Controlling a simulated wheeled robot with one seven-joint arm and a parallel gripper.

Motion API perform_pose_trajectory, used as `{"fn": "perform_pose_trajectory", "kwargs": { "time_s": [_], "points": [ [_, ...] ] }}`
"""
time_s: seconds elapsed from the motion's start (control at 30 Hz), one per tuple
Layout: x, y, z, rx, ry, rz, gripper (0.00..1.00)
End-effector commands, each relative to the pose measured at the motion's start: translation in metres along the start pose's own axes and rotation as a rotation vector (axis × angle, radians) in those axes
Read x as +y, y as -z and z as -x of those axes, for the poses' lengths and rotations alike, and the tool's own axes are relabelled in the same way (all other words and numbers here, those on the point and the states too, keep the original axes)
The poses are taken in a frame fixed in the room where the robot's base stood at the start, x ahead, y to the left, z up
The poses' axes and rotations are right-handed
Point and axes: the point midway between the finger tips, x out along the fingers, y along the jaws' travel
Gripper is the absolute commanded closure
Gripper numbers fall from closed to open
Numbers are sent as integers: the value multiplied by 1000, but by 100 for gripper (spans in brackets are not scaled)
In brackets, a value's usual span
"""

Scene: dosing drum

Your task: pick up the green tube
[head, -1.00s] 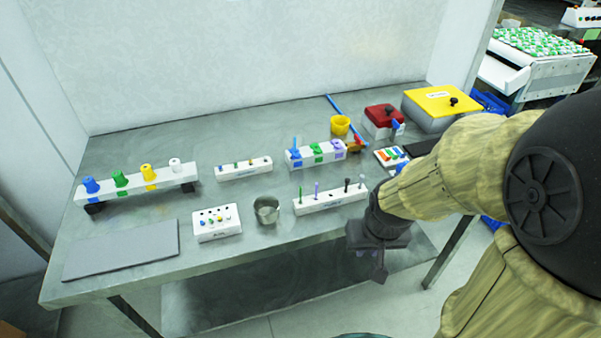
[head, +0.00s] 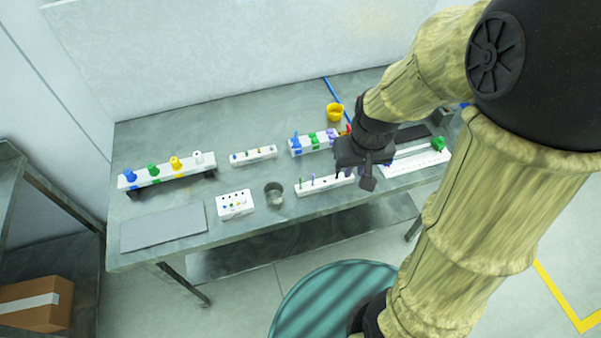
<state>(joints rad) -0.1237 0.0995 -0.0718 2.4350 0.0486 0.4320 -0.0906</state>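A thin green tube (head: 300,183) stands upright at the left end of a white front rack (head: 322,187) on the steel table. A purple tube (head: 313,180) stands just right of it. My gripper (head: 367,182) is over the right end of this rack, to the right of the green tube and apart from it. It points down and looks dark and small, so its finger gap cannot be made out. The gripper and wrist hide the rack's right end and some of its tubes.
Behind stand a rack with blue, green and purple pieces (head: 302,149), a small white rack (head: 254,155) and a yellow cup (head: 335,112). A metal beaker (head: 274,195) and a white box (head: 235,204) stand left of the front rack. A grey mat (head: 163,227) lies bare at left.

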Motion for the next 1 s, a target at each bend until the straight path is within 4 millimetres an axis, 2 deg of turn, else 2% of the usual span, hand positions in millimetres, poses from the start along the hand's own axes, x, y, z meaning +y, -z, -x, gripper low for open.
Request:
{"fn": "perform_pose_trajectory", "kwargs": {
  "time_s": [0.03,0.13,0.27,0.5,0.63,1.0],
  "points": [
    [-7,13,13,-14,5,31,82],
    [-21,33,11,-47,16,96,82],
    [-42,57,3,-88,25,191,82],
    [-94,96,-19,-158,33,386,82],
    [-109,104,-23,-174,33,439,82],
    [-110,104,-26,-176,34,442,82]
  ]
}}
